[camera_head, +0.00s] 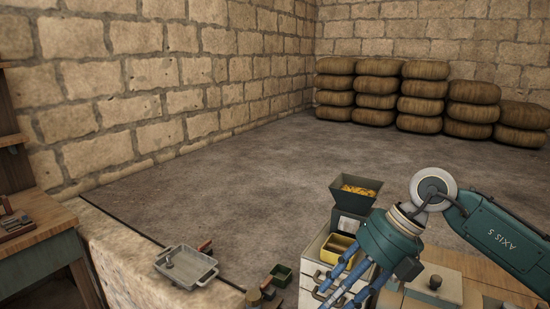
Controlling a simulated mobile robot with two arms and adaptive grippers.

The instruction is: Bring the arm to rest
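A teal arm marked "AXIS 5" comes in from the right edge. It carries my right gripper (340,292), which hangs down and to the left at the lower right of the view. Its several blue fingers are in front of a pale cabinet (308,281) and a yellow bin (337,247). The fingertips lie against a cluttered background near the bottom edge, so I cannot tell how far apart they are. I see nothing clearly held. My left gripper is not in view.
A dark hopper (356,187) with yellow pieces stands behind the gripper. A wooden bench (38,222) is at far left. Stacked sacks (425,88) line the back wall; the floor between is clear.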

